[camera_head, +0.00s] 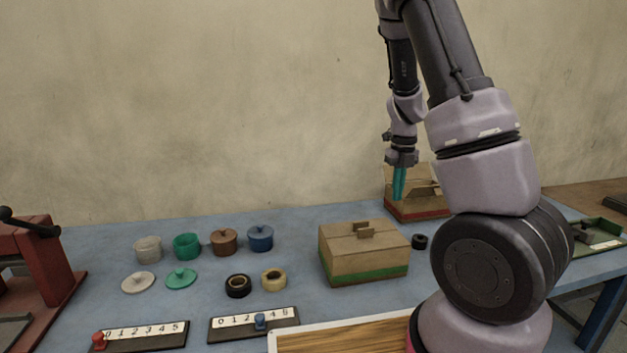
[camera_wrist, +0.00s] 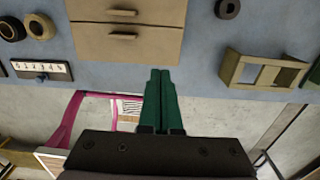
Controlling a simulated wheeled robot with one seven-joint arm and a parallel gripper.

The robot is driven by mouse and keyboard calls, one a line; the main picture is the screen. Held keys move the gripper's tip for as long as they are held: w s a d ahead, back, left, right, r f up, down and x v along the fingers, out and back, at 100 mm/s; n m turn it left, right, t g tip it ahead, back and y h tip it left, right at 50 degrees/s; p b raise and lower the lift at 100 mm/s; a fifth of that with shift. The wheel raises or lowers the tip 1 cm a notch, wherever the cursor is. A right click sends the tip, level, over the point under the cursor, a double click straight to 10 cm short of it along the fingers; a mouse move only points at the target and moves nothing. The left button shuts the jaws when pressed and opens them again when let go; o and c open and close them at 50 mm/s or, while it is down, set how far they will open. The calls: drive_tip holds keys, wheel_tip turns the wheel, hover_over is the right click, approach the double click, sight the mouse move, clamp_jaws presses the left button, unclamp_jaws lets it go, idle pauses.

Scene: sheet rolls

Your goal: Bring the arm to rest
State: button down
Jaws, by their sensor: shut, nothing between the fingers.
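My arm reaches up and over the blue table (camera_head: 300,205) from the right in the head view. My gripper (camera_head: 398,196) hangs down with its teal fingers in front of a cardboard box with a red band (camera_head: 420,210). In the wrist view my gripper (camera_wrist: 160,74) has its green fingers pressed together. Nothing shows between them. The fingertips appear just off the edge of a cardboard box (camera_wrist: 125,42) in that view; I cannot tell their height above the table.
A cardboard box with a green band (camera_head: 365,252) stands mid-table. Lidded pots (camera_head: 223,241), loose lids (camera_head: 181,278), a black roll (camera_head: 238,286), a yellow roll (camera_head: 274,280) and number strips (camera_head: 255,321) lie left. A red press (camera_head: 35,265) stands far left. A dark roll (camera_head: 419,242) lies beside the green-banded box.

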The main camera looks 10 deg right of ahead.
drive_tip(key=s+a+r+n+t+y, duration=0.2)
drive_tip(key=s+a+r+n, duration=0.2)
drive_tip(key=r+n, duration=0.4)
drive_tip(key=s+a+r+n+t+y, duration=0.15)
drive_tip(key=s+a+r+n, duration=0.25)
drive_tip(key=r+n, duration=0.45)
drive_tip(key=s+a+r+n+t+h, duration=0.1)
drive_tip(key=s+a+r+n+t, duration=0.2)
drive_tip(key=s+r+n, duration=0.6)
drive_tip(key=shift+s+a+n+t, duration=0.35)
drive_tip(key=shift+s+a+n, duration=0.5)
drive_tip(key=shift+n, duration=2.2)
drive_tip(key=shift+s+d+h, duration=0.2)
drive_tip(key=shift+h, duration=0.05)
